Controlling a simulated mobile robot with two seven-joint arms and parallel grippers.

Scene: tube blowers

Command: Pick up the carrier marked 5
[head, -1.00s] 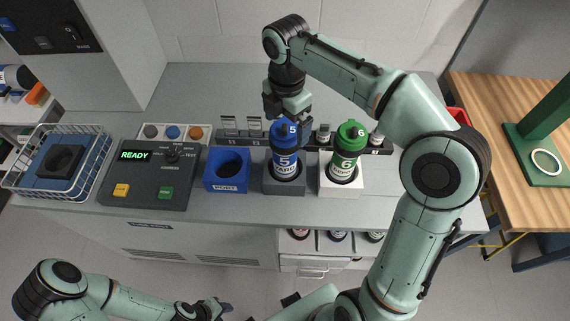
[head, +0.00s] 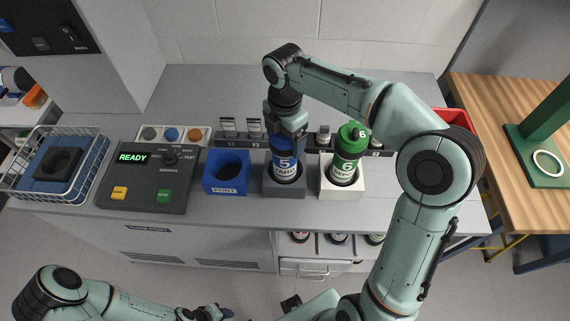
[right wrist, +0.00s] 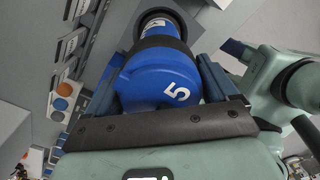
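The carrier marked 5 (head: 285,161) is a blue cylinder with a white label and dark band, upright in a dark grey holder (head: 284,189). My right gripper (head: 286,128) is over its top, coming down from above. In the right wrist view the blue cap with a white 5 (right wrist: 165,82) lies between the two fingers of my right gripper (right wrist: 157,88). The fingers stand on either side of the cap; whether both press on it is hard to tell. My left gripper (head: 214,312) is low at the bottom edge, far from the carrier, its fingers too small to read.
A green carrier marked 6 (head: 349,153) stands close on the right in a white holder (head: 342,190). An empty blue port (head: 226,188) and a control box reading READY (head: 148,178) are on the left. A label rail (head: 310,141) runs behind.

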